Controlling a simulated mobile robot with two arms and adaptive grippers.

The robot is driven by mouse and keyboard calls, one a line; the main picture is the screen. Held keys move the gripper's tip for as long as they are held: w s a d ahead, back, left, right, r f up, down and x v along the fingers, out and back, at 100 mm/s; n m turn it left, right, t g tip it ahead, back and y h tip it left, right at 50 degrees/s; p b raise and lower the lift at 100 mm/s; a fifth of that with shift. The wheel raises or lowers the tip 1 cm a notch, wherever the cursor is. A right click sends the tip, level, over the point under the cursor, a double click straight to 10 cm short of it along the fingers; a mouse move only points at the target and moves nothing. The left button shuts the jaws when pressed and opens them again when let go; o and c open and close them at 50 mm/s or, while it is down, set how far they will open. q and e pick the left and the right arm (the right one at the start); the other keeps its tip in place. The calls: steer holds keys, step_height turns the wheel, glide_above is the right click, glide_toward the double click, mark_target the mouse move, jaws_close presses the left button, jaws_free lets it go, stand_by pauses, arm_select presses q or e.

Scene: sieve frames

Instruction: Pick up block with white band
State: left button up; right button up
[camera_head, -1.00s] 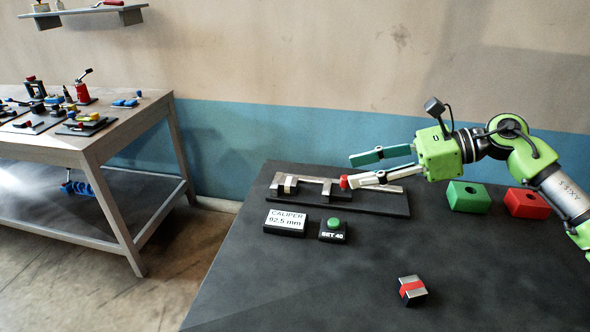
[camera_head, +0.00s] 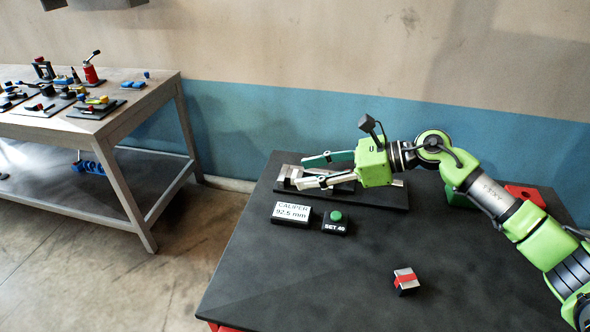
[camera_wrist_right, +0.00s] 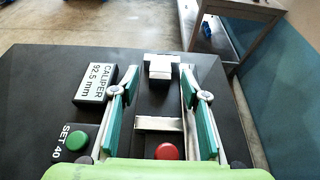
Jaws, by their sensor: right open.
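The block with white band (camera_head: 293,174) sits at the left end of the caliper (camera_head: 385,198) on the dark table; it is partly covered by my fingers in the head view. In the right wrist view the block (camera_wrist_right: 160,72) shows its pale face just ahead of the fingertips. My right gripper (camera_head: 302,171) is open and empty above the caliper. In the right wrist view its two green-padded fingers (camera_wrist_right: 157,80) point toward the block, one on each side of its line. My left gripper is out of view.
A red-banded block (camera_head: 405,281) lies at the front. The caliper readout (camera_head: 291,213) and green SET 40 button (camera_head: 336,216) stand before the caliper. Green (camera_head: 454,198) and red (camera_head: 526,193) blocks with holes are behind my right arm.

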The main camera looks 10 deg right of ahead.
steer(key=shift+x, duration=0.9)
steer(key=shift+d, duration=0.15)
jaws_close()
steer(key=shift+r, duration=0.15)
